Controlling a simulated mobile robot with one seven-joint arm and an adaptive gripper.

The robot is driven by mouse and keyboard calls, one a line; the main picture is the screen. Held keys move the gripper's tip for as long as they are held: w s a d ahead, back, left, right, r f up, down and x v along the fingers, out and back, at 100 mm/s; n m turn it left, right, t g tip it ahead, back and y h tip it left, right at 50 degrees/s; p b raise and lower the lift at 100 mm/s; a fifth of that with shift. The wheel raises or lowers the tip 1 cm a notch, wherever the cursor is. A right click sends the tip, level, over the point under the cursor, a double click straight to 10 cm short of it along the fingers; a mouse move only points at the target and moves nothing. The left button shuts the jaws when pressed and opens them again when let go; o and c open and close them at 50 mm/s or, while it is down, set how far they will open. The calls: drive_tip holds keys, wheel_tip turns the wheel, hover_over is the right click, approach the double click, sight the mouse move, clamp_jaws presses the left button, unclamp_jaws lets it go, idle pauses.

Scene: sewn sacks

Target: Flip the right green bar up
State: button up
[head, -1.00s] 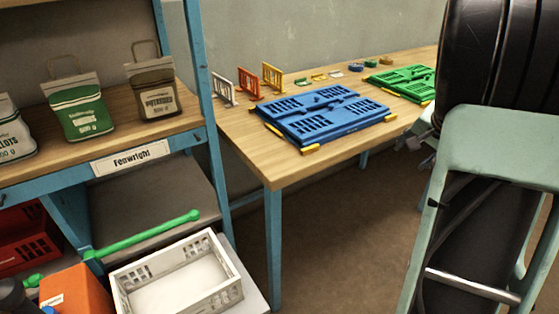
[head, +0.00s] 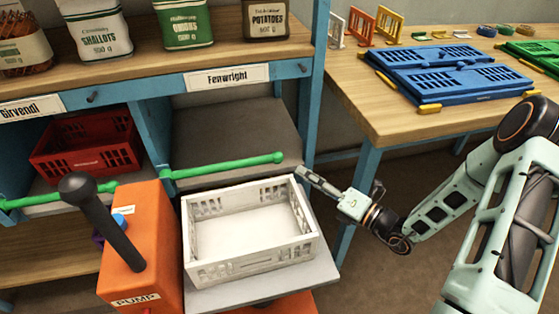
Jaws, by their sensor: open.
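The right green bar (head: 225,165) lies nearly level across the front of the shelf bay under the Fenwright label. Its knobbed end is at the right, and its other end is by the blue post. My gripper (head: 301,172) is at the right, just beyond that knobbed end, pointing left. It is open and empty, with a small gap or touch at the bar that I cannot tell apart. The left green bar (head: 50,196) lies across the neighbouring bay.
A white crate (head: 201,273) stands on a grey platform below the right bar. An orange pump (head: 146,235) with a black lever stands left of it. A red crate (head: 85,163) sits behind the left bar. Sacks stand on the shelf above; a wooden table (head: 395,125) is at right.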

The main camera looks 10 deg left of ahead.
sight(282, 161)
drive_tip(key=b+x, duration=0.2)
drive_tip(key=x, duration=0.8)
drive_tip(key=shift+a, duration=0.2)
clamp_jaws()
